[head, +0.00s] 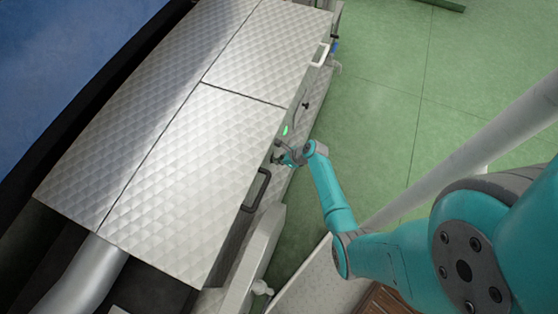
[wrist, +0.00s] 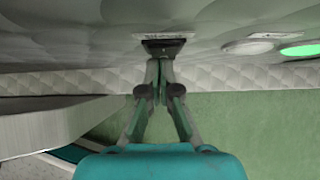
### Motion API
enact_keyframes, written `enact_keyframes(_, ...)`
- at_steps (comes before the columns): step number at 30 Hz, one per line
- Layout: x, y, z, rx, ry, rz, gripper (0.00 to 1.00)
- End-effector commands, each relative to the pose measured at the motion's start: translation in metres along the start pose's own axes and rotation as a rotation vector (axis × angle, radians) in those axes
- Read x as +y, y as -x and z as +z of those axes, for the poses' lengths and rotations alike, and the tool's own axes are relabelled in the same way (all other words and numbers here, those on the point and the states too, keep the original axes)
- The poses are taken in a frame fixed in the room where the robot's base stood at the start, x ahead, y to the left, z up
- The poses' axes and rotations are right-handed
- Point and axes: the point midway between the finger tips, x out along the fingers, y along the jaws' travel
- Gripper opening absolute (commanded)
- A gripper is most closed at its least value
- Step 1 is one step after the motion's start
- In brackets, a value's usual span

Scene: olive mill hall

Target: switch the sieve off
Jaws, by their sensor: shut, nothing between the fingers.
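The sieve looks to be the long quilted-metal machine (head: 205,140) in the head view. Its side panel fills the top of the wrist view. My gripper (head: 279,154) is at that side panel. In the wrist view, my gripper (wrist: 160,62) is shut and empty, its fingertips at a small dark switch-like part (wrist: 163,45) under a label plate. The tips look to touch it or nearly so; I cannot tell which. A pale round button (wrist: 248,47) and a lit green lamp (wrist: 302,49) are to the right. The lamp (head: 285,130) also glows in the head view.
A black handle (head: 256,190) and a white handle (head: 320,55) stick out from the machine's edge. A grey metal housing (head: 255,255) stands below the black handle. Green floor (head: 400,70) is open to the right.

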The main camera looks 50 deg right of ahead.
Motion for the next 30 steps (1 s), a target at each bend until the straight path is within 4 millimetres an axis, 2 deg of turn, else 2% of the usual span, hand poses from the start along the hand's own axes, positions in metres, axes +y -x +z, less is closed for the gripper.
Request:
enact_keyframes(6, 0.000, -0.010, 0.002, 0.000, 0.000, 0.000, 0.00)
enact_keyframes(15, -0.001, -0.010, 0.004, -0.004, 0.002, 0.000, 0.00)
enact_keyframes(30, -0.004, 0.003, 0.018, -0.011, 0.007, -0.005, 0.00)
